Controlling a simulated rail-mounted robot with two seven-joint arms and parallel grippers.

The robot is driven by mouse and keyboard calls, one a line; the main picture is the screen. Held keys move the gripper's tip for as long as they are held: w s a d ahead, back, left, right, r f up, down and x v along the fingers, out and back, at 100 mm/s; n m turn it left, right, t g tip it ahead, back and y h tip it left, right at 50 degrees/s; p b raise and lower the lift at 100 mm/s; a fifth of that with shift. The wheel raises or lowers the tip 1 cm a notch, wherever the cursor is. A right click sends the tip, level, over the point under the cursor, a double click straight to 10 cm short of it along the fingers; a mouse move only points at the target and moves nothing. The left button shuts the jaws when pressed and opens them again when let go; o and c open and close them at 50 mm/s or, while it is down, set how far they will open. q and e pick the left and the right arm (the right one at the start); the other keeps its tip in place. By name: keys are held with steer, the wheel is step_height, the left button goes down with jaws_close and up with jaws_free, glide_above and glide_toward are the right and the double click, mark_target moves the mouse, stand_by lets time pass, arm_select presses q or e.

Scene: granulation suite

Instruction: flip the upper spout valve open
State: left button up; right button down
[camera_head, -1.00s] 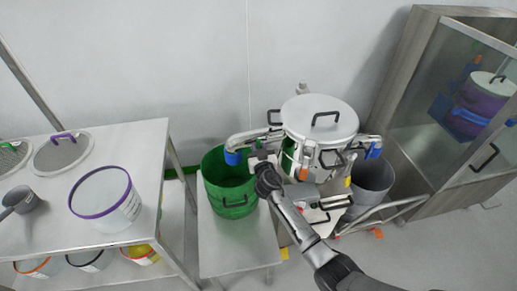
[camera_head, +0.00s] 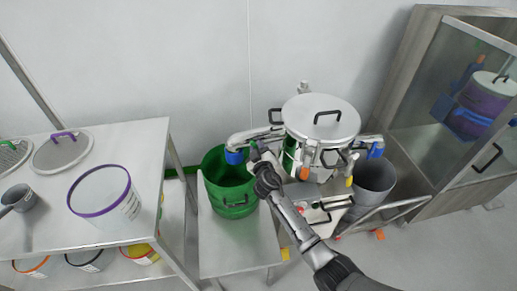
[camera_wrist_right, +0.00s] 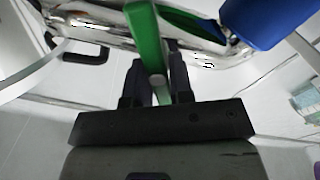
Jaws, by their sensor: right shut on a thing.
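The upper spout (camera_head: 256,134) is a shiny metal pipe on the left of the lidded steel vessel (camera_head: 325,139). Its blue end (camera_head: 235,156) hangs over the green bucket, and the blue part also shows in the right wrist view (camera_wrist_right: 268,20). The green valve lever (camera_wrist_right: 144,36) sticks out from the pipe toward me in the wrist view. My right gripper (camera_head: 258,152) is at the spout, and in the wrist view its dark fingers (camera_wrist_right: 157,75) are shut around the lever. The valve's inside is hidden. My left gripper is not in view.
The green bucket (camera_head: 231,203) stands on a low steel table (camera_head: 232,257) just left of my right arm. A grey bin (camera_head: 374,182) stands under the right spout. A steel bench (camera_head: 40,230) with a purple-rimmed tub fills the left. A glass-fronted cabinet (camera_head: 440,90) stands right.

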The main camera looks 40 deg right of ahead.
steer(key=n, duration=0.2)
steer(key=shift+a+f+n, duration=0.1)
steer(key=shift+n, duration=0.3)
steer(key=n, duration=0.3)
steer(key=shift+w+a+f+n, duration=0.1)
steer(key=shift+n, duration=0.2)
steer(key=n, duration=0.3)
steer(key=shift+f+p, duration=0.15)
steer(key=shift+p, duration=0.2)
steer(key=shift+n, duration=0.8)
steer(key=shift+f, duration=0.1)
steer(key=c, duration=1.1)
jaws_free()
steer(key=shift+a, duration=0.1)
